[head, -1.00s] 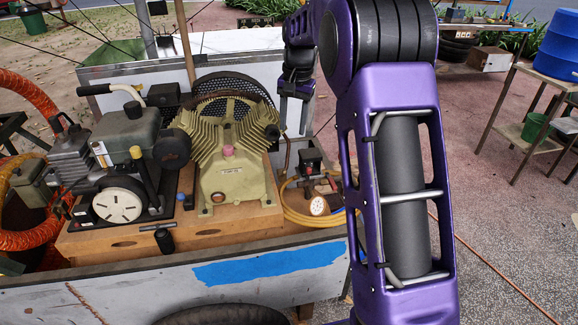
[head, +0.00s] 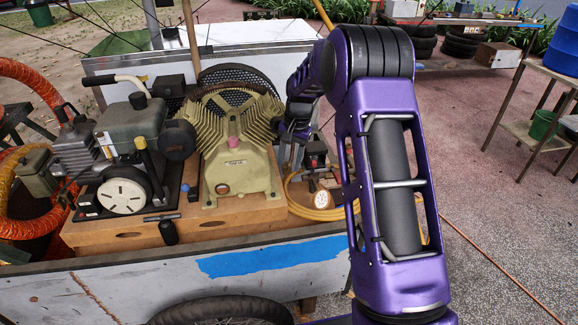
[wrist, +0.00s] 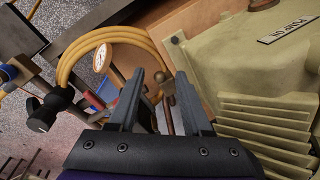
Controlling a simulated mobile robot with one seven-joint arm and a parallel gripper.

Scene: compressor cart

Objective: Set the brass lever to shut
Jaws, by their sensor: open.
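A small brass-coloured piece (wrist: 161,78), which looks like the brass lever, shows in the wrist view between my fingertips, on thin pipework beside the compressor. Whether it touches a finger, and its exact setting, I cannot tell. My gripper (wrist: 160,73) is open, with one finger on each side of that piece. In the head view my gripper (head: 290,140) is low at the right side of the yellow-green compressor (head: 237,150), partly behind my own arm. I cannot make out the lever in the head view.
A round white gauge (wrist: 102,58) and a yellow hose (wrist: 128,33) lie close to my fingers. The compressor's ribbed body is close on the right in the wrist view. A grey engine (head: 125,140) stands left on the same wooden base (head: 125,237).

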